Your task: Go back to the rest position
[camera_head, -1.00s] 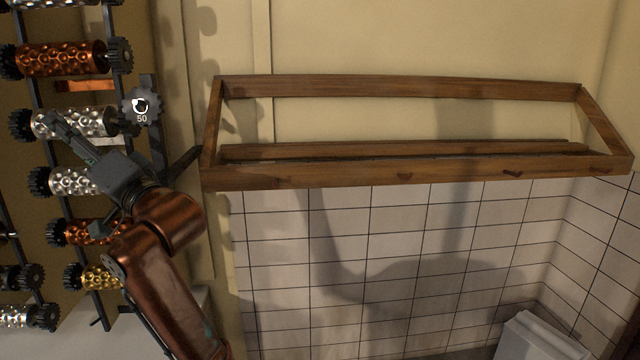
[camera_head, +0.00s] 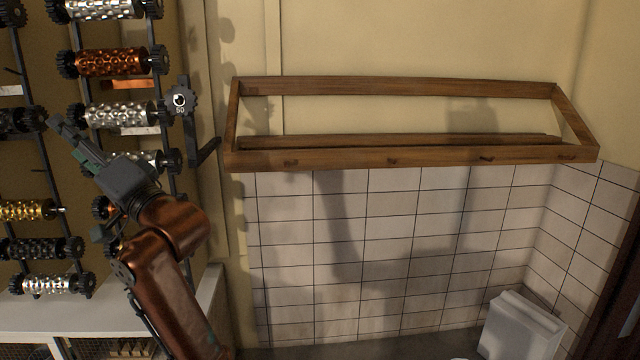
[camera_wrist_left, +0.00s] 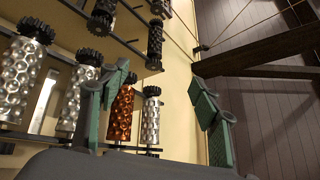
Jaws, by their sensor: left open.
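My left gripper (camera_head: 72,146) is in front of the roller rack at the left of the head view, its fingers pointing up and left. It is open and holds nothing. A silver roller (camera_head: 118,113) hangs on the rack above and right of the gripper in the head view. The gripper and arm partly hide the lower rollers. My right gripper is not in view.
The rack holds several rollers, including a copper one (camera_head: 108,62) and a gold one (camera_head: 22,210). A wooden wall shelf frame (camera_head: 400,158) spans the centre and right. A white bin (camera_head: 520,332) stands at lower right. The space before the tiled wall (camera_head: 400,230) looks clear.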

